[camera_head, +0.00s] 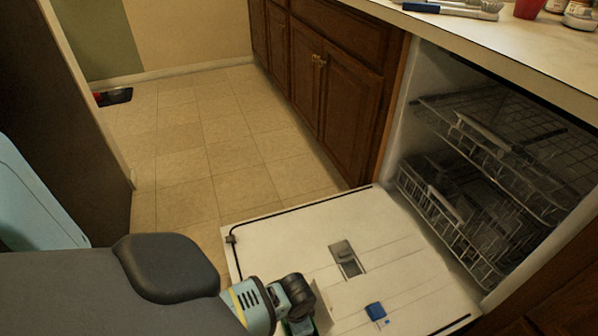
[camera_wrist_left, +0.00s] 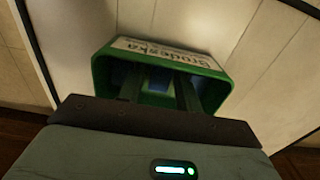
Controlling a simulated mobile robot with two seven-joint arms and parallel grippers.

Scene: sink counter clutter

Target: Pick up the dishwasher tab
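In the head view a small blue tab-like piece (camera_head: 376,311) lies on the open dishwasher door (camera_head: 290,235), to the right of my left wrist. A sliver of the green box (camera_head: 300,328) shows at the bottom edge. My right gripper is not in view.
The dishwasher stands open, with wire racks (camera_head: 490,150) inside. The door has a detergent dispenser (camera_head: 346,259). Wooden cabinets (camera_head: 335,90) and a counter (camera_head: 500,42) run along the right.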

